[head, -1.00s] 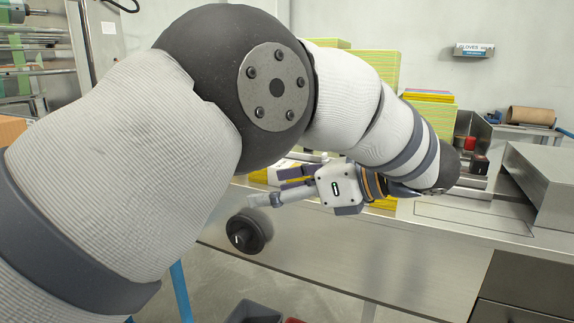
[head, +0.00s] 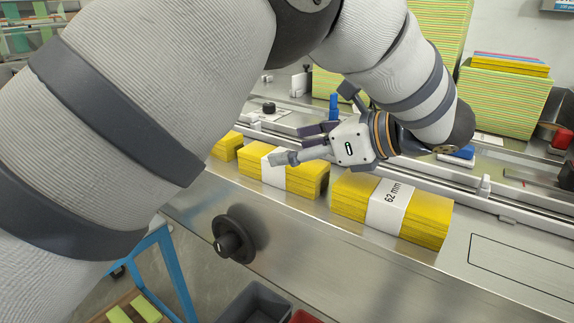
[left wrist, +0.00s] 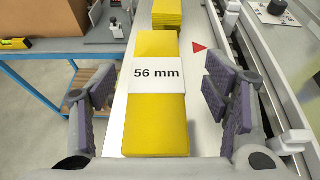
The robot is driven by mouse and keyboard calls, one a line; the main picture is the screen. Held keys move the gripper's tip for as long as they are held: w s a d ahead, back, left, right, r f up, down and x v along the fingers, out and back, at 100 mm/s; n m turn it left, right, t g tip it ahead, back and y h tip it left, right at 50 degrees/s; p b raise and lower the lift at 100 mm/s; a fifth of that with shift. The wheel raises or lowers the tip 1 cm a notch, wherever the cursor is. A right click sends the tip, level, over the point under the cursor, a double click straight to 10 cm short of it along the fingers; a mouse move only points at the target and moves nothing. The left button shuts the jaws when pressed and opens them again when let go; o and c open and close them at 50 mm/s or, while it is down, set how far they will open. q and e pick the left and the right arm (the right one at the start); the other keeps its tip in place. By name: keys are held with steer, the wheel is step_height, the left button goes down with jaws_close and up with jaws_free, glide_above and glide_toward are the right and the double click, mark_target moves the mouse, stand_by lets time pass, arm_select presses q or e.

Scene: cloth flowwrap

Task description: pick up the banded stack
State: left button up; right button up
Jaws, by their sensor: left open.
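A yellow banded stack (left wrist: 158,110) with a white paper band reading "56 mm" lies between the fingers of my left gripper (left wrist: 160,98) in the left wrist view. The fingers are open, with a gap on each side of the stack. In the head view my left gripper (head: 300,143) is over a yellow stack (head: 308,178) with a white band, whose print I cannot read. Another yellow stack (head: 425,217) to the right has a band reading "62 mm". A further yellow stack (head: 226,146) is at the left, partly behind my arm. My right gripper is out of view.
The stacks lie in a row on a metal bench (head: 320,265) along a rail. A black knob (head: 230,240) sticks out of its front. Tall yellow-green piles (head: 500,98) stand behind. A grey bin (head: 255,305) is below. A blue table (left wrist: 60,110) shows in the left wrist view.

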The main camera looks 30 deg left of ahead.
arm_select(q)
steer(key=x, duration=0.4)
steer(key=shift+s+a+f, duration=0.15)
steer(key=shift+a+f, duration=0.15)
steer(key=shift+f, duration=0.05)
steer(key=shift+c, duration=0.2)
steer(key=c, duration=1.1)
steer(key=shift+c, duration=0.2)
steer(key=shift+r, duration=0.15)
